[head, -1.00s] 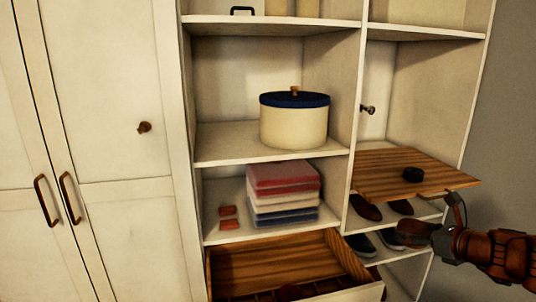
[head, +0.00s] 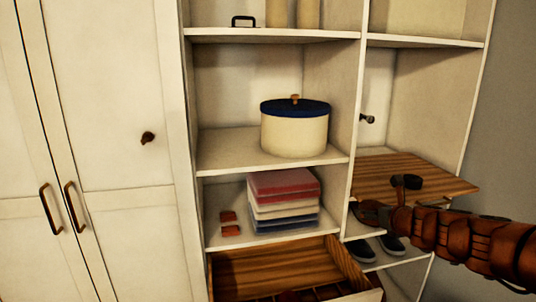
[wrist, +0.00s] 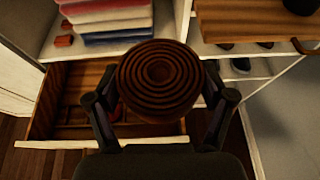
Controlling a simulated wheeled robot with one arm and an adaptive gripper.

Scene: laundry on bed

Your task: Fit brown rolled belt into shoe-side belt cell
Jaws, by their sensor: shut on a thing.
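The brown rolled belt (wrist: 159,78) is a ribbed spiral held between the two fingers of my gripper (wrist: 160,95), which is shut on it. Dividers show inside, but the belt and fingers hide part of the cells. I cannot make out the shoe-side cell clearly. The belt is apart from the drawer.
A pull-out wooden board (head: 445,184) with a dark round roll (head: 407,181) is above my arm. Shoes (head: 391,245) stand on the shelf below. Folded cloths (head: 283,200) sit above the drawer. A lidded round box (head: 295,130) stands higher.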

